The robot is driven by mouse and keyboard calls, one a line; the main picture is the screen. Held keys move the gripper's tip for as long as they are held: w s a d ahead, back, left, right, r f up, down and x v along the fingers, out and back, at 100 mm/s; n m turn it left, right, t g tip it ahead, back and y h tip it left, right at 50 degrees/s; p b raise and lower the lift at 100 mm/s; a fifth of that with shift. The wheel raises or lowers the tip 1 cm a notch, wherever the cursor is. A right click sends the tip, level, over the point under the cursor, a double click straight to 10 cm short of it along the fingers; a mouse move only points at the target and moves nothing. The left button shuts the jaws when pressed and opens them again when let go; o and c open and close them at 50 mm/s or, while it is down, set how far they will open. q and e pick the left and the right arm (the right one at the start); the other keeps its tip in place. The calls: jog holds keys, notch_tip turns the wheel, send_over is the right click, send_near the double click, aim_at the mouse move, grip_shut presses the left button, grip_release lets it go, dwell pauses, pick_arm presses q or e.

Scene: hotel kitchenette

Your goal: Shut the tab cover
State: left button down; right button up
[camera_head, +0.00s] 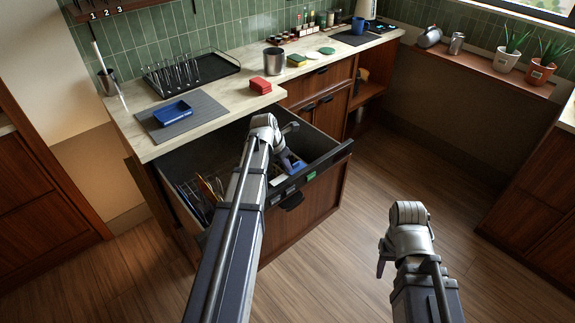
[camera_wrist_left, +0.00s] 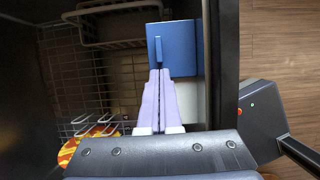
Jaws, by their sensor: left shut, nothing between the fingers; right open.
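The tab cover (camera_wrist_left: 182,50) is a blue square flap with a raised rib, inside the pulled-out dishwasher drawer (camera_head: 335,152). In the head view its blue edge (camera_head: 299,166) shows near the drawer front, partly hidden by my left arm. A pale compartment (camera_wrist_left: 188,103) lies beside it, partly behind my fingers. My left gripper (camera_wrist_left: 159,72) is shut and empty, its tips at the rib's near end; I cannot tell whether they touch. It also reaches down into the drawer in the head view (camera_head: 287,162). My right gripper (camera_head: 384,262) is open and empty above the floor.
Wire racks (camera_wrist_left: 75,80) and plates (camera_head: 205,190) fill the drawer's left side. The counter (camera_head: 215,92) above holds a blue dish (camera_head: 172,112), a drying rack (camera_head: 190,70), a steel pot (camera_head: 274,62) and red blocks (camera_head: 261,86). The floor right of the drawer is clear.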

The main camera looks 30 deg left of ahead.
aim_at(282, 177)
pick_arm(q)
jog(key=s, duration=0.2)
jog(key=s+a, duration=0.1)
jog(key=shift+s+a, duration=0.15)
jog(key=shift+s, duration=0.2)
jog(key=p+v, duration=0.9)
jog(key=shift+r, duration=0.5)
jog(key=shift+w, duration=0.15)
jog(key=s+d+m+g+y, duration=0.1)
jog(key=s+d+m, duration=0.4)
jog(key=d+m, duration=0.5)
jog(key=s+d+f+m+g+y, duration=0.1)
jog(key=s+d+m, duration=0.4)
jog(key=d+m, duration=0.6)
jog(key=s+d+m+g+y, duration=0.1)
jog(key=s+d+m, duration=0.4)
jog(key=d+m, duration=0.5)
jog(key=m+g, duration=0.1)
jog(key=m, duration=0.3)
jog(key=shift+s+f, duration=0.2)
jog(key=shift+s, duration=0.05)
